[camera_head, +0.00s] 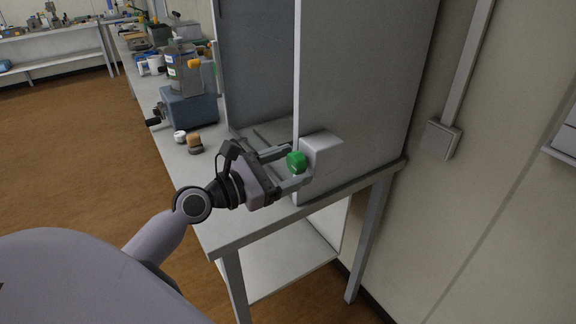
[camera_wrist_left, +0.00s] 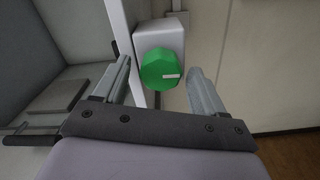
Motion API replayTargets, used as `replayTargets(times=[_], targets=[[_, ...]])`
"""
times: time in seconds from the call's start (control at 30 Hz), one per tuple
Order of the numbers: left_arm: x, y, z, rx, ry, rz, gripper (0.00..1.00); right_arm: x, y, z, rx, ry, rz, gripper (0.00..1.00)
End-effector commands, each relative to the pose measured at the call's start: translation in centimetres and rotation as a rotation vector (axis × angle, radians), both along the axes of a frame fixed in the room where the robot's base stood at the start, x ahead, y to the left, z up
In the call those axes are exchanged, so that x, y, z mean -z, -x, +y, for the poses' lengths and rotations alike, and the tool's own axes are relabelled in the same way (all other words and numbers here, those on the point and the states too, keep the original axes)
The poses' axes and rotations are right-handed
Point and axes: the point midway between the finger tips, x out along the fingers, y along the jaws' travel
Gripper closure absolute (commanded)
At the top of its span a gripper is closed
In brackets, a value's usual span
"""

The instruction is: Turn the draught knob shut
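The draught knob (camera_head: 296,162) is green and faceted, mounted on a pale box (camera_head: 324,150) on the side of a grey cabinet. In the left wrist view the knob (camera_wrist_left: 161,70) carries a white pointer mark towards the right. My left gripper (camera_head: 293,166) is open, its two fingers on either side of the knob. In the left wrist view there are gaps between the fingers (camera_wrist_left: 160,80) and the knob; I cannot tell how deep the knob lies between them. My right gripper is out of view.
The grey cabinet (camera_head: 350,80) stands on a bench (camera_head: 235,236) by the wall. Left of it are a blue machine (camera_head: 189,107) with a crank, a white jar (camera_head: 179,136) and a brown-topped object (camera_head: 194,144). Open floor lies to the left.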

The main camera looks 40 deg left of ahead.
Motion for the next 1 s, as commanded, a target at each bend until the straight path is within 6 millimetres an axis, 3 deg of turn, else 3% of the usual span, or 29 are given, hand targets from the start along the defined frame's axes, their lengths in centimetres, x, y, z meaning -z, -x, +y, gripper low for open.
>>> replayTargets(times=[0.03, 0.17, 0.57, 1.0], targets=[[0.0, 0.01, 0.0, 0.0, 0.0, 0.0, 0.42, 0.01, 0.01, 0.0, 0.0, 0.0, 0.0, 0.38], [0.0, 0.02, 0.01, 0.0, 0.0, 0.0, 0.85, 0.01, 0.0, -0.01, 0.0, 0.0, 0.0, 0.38], [-0.03, 0.02, 0.03, 0.001, -0.051, -0.021, 0.85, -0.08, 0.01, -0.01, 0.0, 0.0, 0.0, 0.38], [-0.11, -0.04, 0.14, 0.001, -0.365, -0.15, 0.85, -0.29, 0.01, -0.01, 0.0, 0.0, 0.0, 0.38]])
